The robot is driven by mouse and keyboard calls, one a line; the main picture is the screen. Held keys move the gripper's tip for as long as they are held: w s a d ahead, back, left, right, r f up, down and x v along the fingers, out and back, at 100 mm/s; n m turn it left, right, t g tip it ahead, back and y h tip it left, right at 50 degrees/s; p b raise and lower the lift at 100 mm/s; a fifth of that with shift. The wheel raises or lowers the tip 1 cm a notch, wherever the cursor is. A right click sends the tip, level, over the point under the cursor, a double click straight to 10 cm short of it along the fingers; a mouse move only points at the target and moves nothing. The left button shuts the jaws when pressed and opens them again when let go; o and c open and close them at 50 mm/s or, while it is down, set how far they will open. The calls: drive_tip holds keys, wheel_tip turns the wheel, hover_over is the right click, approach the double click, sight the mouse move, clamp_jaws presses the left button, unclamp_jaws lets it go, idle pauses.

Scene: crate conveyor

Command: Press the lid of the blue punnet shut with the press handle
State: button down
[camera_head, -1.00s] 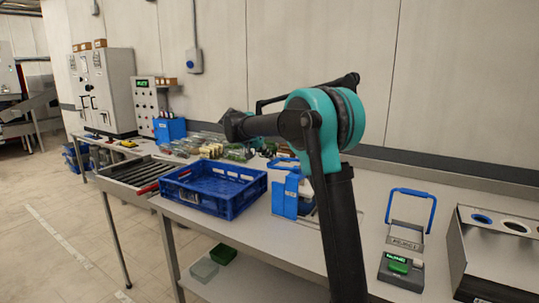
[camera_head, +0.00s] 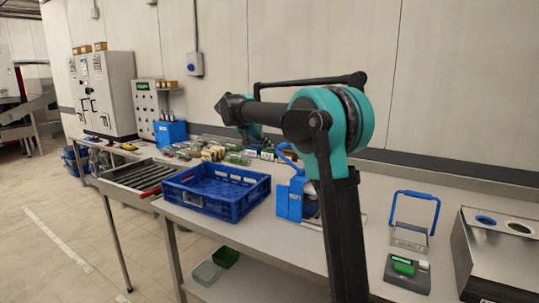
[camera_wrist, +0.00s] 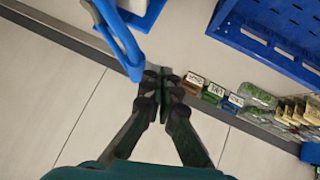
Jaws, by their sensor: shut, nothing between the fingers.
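The blue press handle (camera_wrist: 122,42) runs from the top left of the wrist view towards my gripper. My gripper (camera_wrist: 160,82) is shut and empty, with its fingertips just to the right of the handle's end; I cannot tell whether they touch. In the head view the handle (camera_head: 287,153) rises at a tilt above a blue stand (camera_head: 290,200) on the bench. My gripper is hard to make out there, behind my arm. A blue and white part (camera_wrist: 143,10) shows at the top edge of the wrist view. I cannot make out the blue punnet or its lid.
A blue crate (camera_head: 180,197) stands left of the stand, beside a roller conveyor (camera_head: 140,174). Several small boxes and packed punnets (camera_head: 236,158) line the wall side. A second blue-handled device (camera_head: 411,237) and a green-topped pad (camera_head: 407,283) stand at the right.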

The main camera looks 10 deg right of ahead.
drive_tip(key=v, duration=0.6)
drive_tip(key=shift+r, duration=0.2)
idle(0.9)
